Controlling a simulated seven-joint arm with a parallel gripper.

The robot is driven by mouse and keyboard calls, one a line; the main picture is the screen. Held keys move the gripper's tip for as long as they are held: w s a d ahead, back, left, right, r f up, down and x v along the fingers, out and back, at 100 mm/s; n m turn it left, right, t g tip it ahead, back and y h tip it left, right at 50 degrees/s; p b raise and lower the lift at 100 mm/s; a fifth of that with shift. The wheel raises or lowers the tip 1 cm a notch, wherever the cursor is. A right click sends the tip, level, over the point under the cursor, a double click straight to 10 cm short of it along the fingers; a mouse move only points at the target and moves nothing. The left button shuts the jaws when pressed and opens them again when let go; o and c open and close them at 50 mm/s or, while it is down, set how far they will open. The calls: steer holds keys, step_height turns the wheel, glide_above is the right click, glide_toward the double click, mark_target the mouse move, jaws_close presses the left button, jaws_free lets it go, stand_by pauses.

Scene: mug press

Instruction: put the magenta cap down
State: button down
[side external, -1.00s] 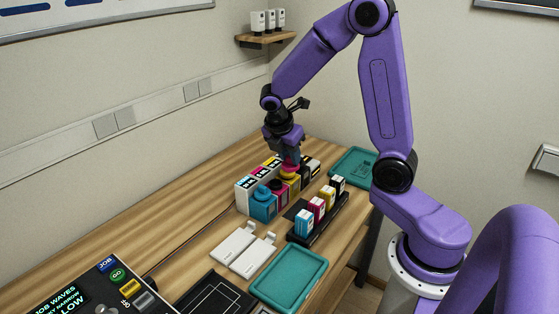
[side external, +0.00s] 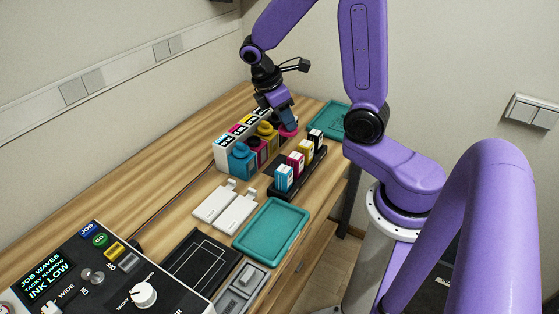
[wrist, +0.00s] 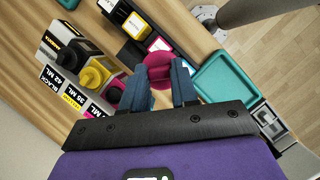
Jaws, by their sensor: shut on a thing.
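My gripper (side external: 288,122) is shut on the magenta cap (side external: 289,130), holding it to the right of the ink bottle row. In the wrist view the round cap (wrist: 158,66) sits between the two blue fingertips (wrist: 163,74). The side view shows the cap partly hidden by the fingers. The magenta bottle (side external: 260,150) stands between the cyan bottle (side external: 242,160) and the yellow bottle (side external: 267,138); its top shows no cap. The yellow bottle, with its yellow cap, also shows in the wrist view (wrist: 92,76). I cannot tell the cap's exact height.
A black rack (side external: 284,194) with several small cartridges stands in front of the bottles. A teal tray (side external: 250,246) lies nearer, and another teal tray (side external: 329,118) lies at the far end.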

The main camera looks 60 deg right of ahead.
mark_target(282, 125)
steer(key=f+m+y, duration=0.1)
steer(key=m, duration=0.3)
steer(key=w+d+f+m+g+y, duration=0.1)
steer(key=m+y, duration=0.1)
steer(key=m, duration=0.2)
steer(key=w+f+m+y, duration=0.1)
steer(key=m, duration=0.3)
steer(key=shift+d+f+g, duration=0.25)
steer(key=shift+f+g, duration=0.15)
steer(key=shift+w+d+f+m+t+y, duration=0.6)
steer(key=shift+d+f+m+t, duration=0.2)
steer(key=shift+f+m, duration=1.8)
steer(key=shift+w+d+f+m+t+y, duration=0.55)
steer(key=shift+d+f+m+t+y, duration=0.25)
steer(key=shift+f+m, duration=1.85)
steer(key=shift+w+d+f+m+t+y, duration=0.8)
steer(key=shift+f+m, duration=1.35)
steer(key=shift+m, duration=0.9)
steer(key=shift+s+d+f, duration=0.1)
steer(key=shift+s+f, duration=0.05)
steer(key=shift+s, duration=0.1)
steer(key=c, duration=1.1)
jaws_free()
steer(key=shift+c, duration=0.2)
